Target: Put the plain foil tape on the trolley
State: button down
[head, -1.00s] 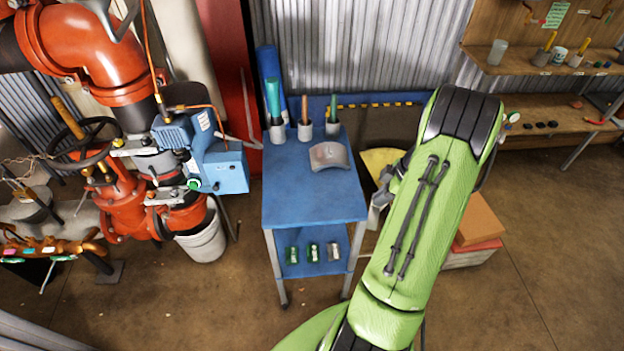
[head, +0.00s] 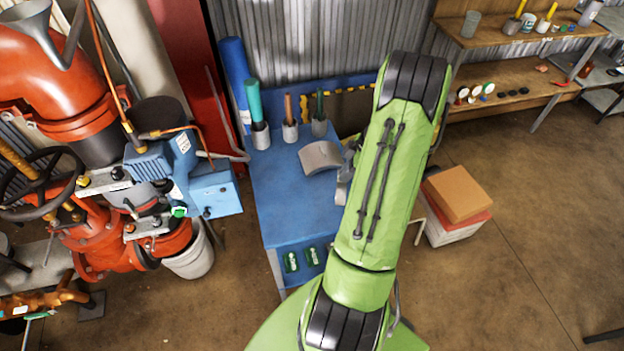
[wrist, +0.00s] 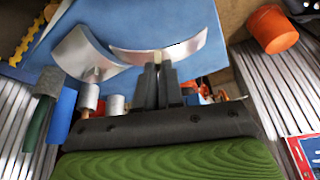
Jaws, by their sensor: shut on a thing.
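My gripper (wrist: 158,64) is shut on a curved, shiny silver piece (wrist: 188,50), which I take to be the plain foil tape. In the wrist view the piece is in front of the blue trolley top (wrist: 130,14); I cannot tell whether it touches it. In the head view my arm hides the held piece, and only part of my gripper (head: 345,176) shows at the right edge of the trolley (head: 290,205). A second curved grey piece (head: 320,157) lies on the trolley top; it also shows left of the held piece in the wrist view (wrist: 85,54).
Several cups with rolled tools (head: 290,130) stand along the trolley's back edge. Green cans (head: 291,261) sit on its lower shelf. Red pipework (head: 80,95) and a white bucket (head: 190,255) are at left. Stacked boxes (head: 458,195) stand at right. The trolley top's front is clear.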

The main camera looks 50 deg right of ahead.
jog(key=f, duration=0.8)
jog(key=shift+s, duration=0.3)
jog(key=c, duration=1.3)
grip_release()
jog(key=shift+r, duration=0.1)
